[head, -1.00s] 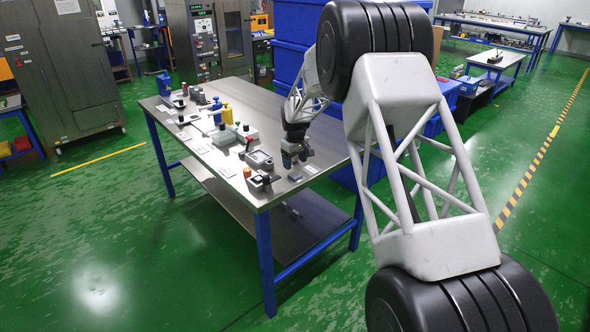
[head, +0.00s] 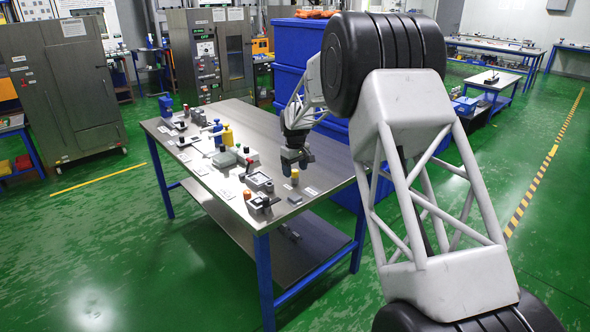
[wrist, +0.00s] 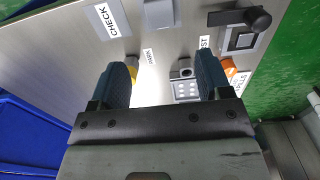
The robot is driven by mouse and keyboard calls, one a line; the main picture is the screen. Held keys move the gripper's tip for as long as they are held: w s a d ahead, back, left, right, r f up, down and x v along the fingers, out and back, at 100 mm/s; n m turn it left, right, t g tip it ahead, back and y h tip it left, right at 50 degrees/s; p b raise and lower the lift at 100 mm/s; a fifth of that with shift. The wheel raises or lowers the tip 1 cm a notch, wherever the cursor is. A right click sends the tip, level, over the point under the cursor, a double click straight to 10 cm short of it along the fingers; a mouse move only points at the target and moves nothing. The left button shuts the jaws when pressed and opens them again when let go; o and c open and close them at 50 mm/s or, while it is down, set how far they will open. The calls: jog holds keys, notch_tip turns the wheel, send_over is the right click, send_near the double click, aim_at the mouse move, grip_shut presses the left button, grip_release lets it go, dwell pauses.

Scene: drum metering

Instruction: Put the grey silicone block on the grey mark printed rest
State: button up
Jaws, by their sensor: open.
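My gripper (head: 295,164) is open and empty above the right part of the steel table; its two fingers show apart in the wrist view (wrist: 162,75). A small grey block (head: 295,198), apparently the silicone block, sits on the table near the front edge. It shows at the top of the wrist view (wrist: 158,12), cut by the frame, beyond the fingertips and not touched. I cannot tell what lies under the block.
A yellow piece (wrist: 132,66) is partly hidden by the left finger, near a PARK label (wrist: 148,56). A larger grey block (head: 224,160) lies farther left.

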dwell(0.4)
jog(key=s+d+r+m, duration=0.2)
jog(key=s+d+r, duration=0.4)
jog(key=s, duration=0.4)
jog(key=s+d+r+m+t, duration=0.1)
jog(key=s+d+r, duration=0.4)
jog(key=s+r, duration=0.4)
jog(key=s+d+r+m, duration=0.2)
jog(key=s+d+r, duration=0.3)
jog(key=s, duration=0.6)
jog(key=s+d+f+m, duration=0.1)
jog(key=s+d, duration=0.1)
jog(key=s, duration=0.9)
jog(key=s+d+f+m+t, duration=0.1)
jog(key=s+d, duration=0.2)
jog(key=s, duration=0.8)
jog(key=s+d+f+m, duration=0.1)
jog(key=s+d+m, duration=0.1)
jog(key=s, duration=1)
jog(key=shift+d+t, duration=0.3)
jog(key=shift+d, duration=0.4)
jog(key=shift+f, duration=0.1)
